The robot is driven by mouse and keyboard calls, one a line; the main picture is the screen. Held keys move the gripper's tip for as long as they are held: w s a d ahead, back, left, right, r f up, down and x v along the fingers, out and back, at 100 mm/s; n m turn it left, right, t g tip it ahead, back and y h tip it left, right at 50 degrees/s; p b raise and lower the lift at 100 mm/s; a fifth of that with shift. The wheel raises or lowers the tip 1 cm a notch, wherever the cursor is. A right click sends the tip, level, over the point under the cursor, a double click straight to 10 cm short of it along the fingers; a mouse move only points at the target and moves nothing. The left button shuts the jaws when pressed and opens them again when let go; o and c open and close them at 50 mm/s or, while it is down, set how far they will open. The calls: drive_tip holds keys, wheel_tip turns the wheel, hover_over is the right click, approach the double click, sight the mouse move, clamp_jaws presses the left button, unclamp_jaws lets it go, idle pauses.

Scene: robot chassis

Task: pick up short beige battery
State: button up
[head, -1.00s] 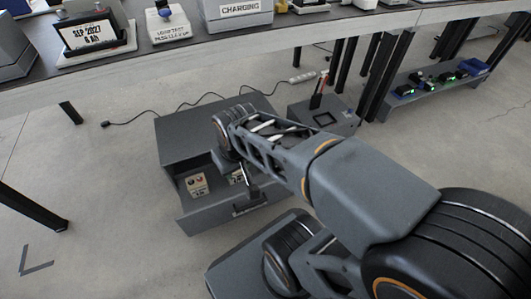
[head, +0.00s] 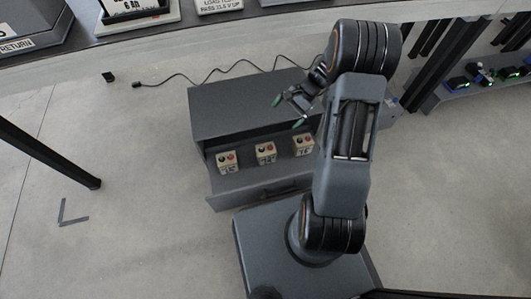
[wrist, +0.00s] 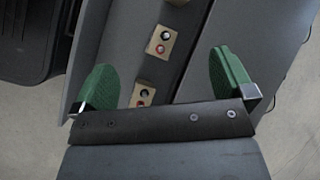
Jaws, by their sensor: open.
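Three beige block batteries with red and dark terminals on top sit in the open drawer in the head view: a left one (head: 228,162), a middle one (head: 266,153) and a right one (head: 304,145). I cannot tell which is the short one; their heights look alike from above. My gripper (head: 288,111) is open and empty, its green-tipped fingers apart above the grey cabinet's top, behind the batteries. In the wrist view, one battery (wrist: 161,42) shows between and beyond the fingers and another (wrist: 143,94) is partly hidden by the gripper's bar. A third is cut off at the top edge.
The grey cabinet (head: 240,105) stands on the floor with its drawer (head: 258,184) pulled out. A workbench (head: 150,38) runs along the back, with a dark leg at left. A low shelf (head: 480,85) with devices is at right. A cable lies behind the cabinet.

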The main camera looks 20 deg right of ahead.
drive_tip(key=w+d+f+m+t+y+p, duration=0.1)
drive_tip(key=d+f+m+y, duration=0.15)
drive_tip(key=f, duration=0.35)
drive_tip(key=w+d+f+m+t+y, duration=0.1)
drive_tip(key=d+f+m, duration=0.1)
drive_tip(key=f+m, duration=0.35)
drive_tip(key=m+t+y+p, duration=0.1)
drive_tip(key=m+t+y, duration=0.1)
drive_tip(key=m+t, duration=0.15)
approach(272, 148)
drive_tip(key=shift+t, duration=0.35)
drive_tip(key=x, duration=0.1)
drive_tip(key=b+x, duration=0.1)
drive_tip(key=x, duration=0.3)
drive_tip(key=shift+s+a+r+b, duration=0.15)
drive_tip(key=shift+s+r+b, duration=0.05)
drive_tip(key=shift+s+b, duration=0.1)
drive_tip(key=shift+b+x, duration=1)
drive_tip(key=shift+x, duration=2.15)
drive_tip(key=shift+f, duration=0.15)
drive_tip(key=shift+c, duration=0.4)
drive_tip(key=shift+s+h, duration=0.1)
drive_tip(key=shift+h, duration=0.15)
clamp_jaws()
